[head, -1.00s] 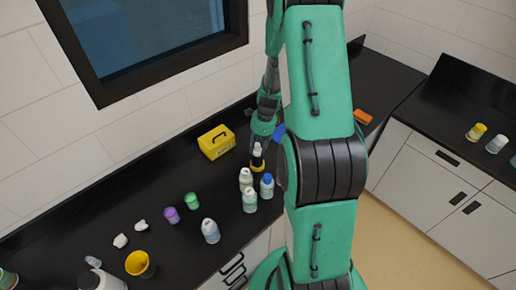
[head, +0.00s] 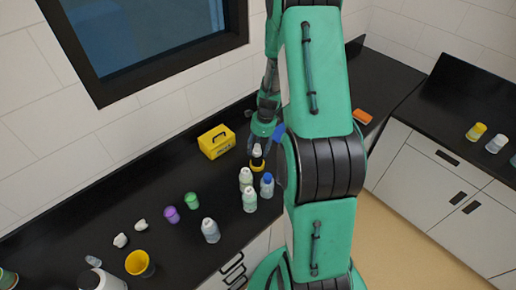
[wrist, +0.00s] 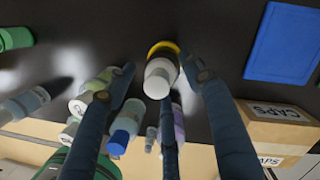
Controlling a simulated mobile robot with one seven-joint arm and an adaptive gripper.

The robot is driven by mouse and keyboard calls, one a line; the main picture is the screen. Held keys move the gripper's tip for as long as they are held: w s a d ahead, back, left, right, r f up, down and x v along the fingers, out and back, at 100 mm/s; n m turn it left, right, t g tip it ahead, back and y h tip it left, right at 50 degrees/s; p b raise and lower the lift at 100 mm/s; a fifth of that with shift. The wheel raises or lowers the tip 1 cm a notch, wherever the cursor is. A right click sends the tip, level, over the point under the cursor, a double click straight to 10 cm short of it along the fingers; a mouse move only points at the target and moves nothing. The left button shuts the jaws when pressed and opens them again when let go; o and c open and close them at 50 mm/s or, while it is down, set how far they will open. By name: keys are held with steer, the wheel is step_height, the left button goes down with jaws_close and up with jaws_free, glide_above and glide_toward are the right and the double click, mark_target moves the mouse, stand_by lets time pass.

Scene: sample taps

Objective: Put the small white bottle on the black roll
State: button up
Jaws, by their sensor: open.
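The small white bottle (head: 257,151) stands upright on the black roll (head: 257,166) on the dark counter. In the wrist view I look down on the white bottle (wrist: 160,77). The roll's yellow-and-black edge (wrist: 163,47) shows behind it. My gripper (wrist: 158,70) is open, with fingers on both sides of the bottle and a third finger in front. I see a gap on the right side; on the left the fingertip is close, and I cannot tell if it touches. In the head view my gripper (head: 263,138) is just above and around the bottle, partly hidden by my arm.
Several bottles, such as a blue-capped one (head: 267,186) and a white-capped one (head: 249,200), stand close in front of the roll. A yellow box (head: 216,142) is behind left. A blue flat item (wrist: 284,43) and a CAPS box (wrist: 275,124) lie to the right.

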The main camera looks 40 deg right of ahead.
step_height(320, 180, up, 12)
steer(key=s+d, duration=0.1)
steer(key=shift+d, duration=0.15)
stand_by(0.6)
steer(key=shift+s, duration=0.1)
steer(key=shift+r, duration=0.1)
steer(key=s+a+r+n+t+h, duration=0.1)
steer(key=s+a+r+n, duration=0.1)
steer(key=a+r+n, duration=0.6)
steer(key=s+a+r+n+t, duration=0.15)
steer(key=a+r+n, duration=0.25)
steer(key=a+r, duration=0.75)
steer(key=s+a+r+n+t, duration=0.1)
steer(key=s+a+r+n, duration=0.4)
steer(key=s+a+n, duration=0.2)
steer(key=s+a+r+n+t, duration=0.1)
steer(key=s+a+r+n, duration=0.4)
steer(key=s, duration=0.6)
steer(key=a+n, duration=0.2)
steer(key=shift+s+n, duration=0.15)
steer(key=shift+n, duration=0.25)
